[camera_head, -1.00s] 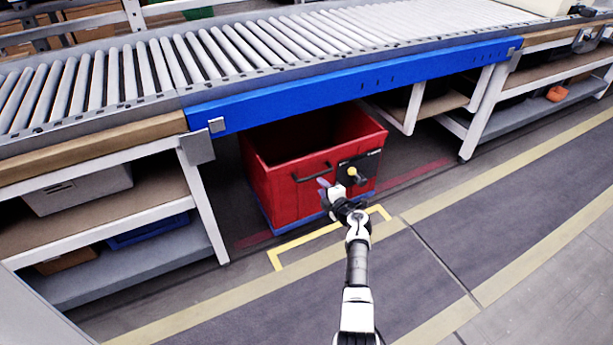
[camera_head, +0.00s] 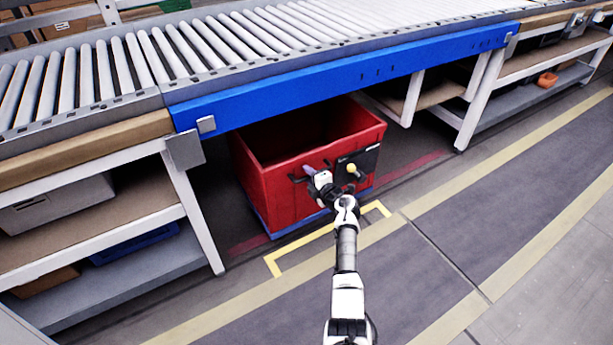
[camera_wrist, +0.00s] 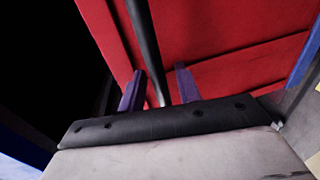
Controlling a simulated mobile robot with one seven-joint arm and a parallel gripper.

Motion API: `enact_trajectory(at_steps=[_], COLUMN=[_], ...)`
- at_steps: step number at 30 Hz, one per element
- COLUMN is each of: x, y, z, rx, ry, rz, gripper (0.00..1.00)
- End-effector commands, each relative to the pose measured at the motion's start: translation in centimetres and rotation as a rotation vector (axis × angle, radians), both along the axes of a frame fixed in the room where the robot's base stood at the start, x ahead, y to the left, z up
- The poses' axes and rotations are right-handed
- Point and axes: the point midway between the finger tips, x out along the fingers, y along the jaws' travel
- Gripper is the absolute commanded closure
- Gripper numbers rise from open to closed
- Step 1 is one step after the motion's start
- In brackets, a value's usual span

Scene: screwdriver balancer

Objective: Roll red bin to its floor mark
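The red bin (camera_head: 275,190) stands under the blue-edged conveyor on a blue base. Its upper back part is hidden by the conveyor. The yellow corner-shaped floor mark (camera_head: 300,249) lies on the floor just in front of the bin. My gripper (camera_head: 309,172) is at the bin's front face, left of the yellow knob (camera_head: 350,168). In the wrist view, the bin's black handle bar (camera_wrist: 145,40) runs between my two purple fingers (camera_wrist: 160,74). The fingers are spread, with a gap visible on the right side of the bar.
The conveyor's blue rail (camera_head: 350,80) hangs low over the bin. A white shelf leg (camera_head: 193,215) stands to its left and another (camera_head: 478,100) to its right. The floor in front is clear, with yellow lane lines (camera_head: 480,175).

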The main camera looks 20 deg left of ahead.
Motion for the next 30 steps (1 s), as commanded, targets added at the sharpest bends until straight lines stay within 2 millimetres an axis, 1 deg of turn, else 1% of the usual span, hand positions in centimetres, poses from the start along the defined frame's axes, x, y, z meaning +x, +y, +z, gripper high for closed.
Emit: enact_trajectory(at_steps=[8, 11, 16, 25, 30], x=[0.02, 0.02, 0.02, 0.0, -0.27], y=[-0.02, -0.02, -0.02, -0.04, -0.44], z=[0.01, 0.0, -0.01, 0.0, 0.12], rx=[0.0, 0.0, 0.0, 0.0, 0.0], ry=[0.0, 0.0, 0.0, 0.0, 0.002], rz=[0.0, 0.0, 0.0, 0.0, -0.001], gripper=[0.66, 0.77, 0.99, 1.0, 1.0])
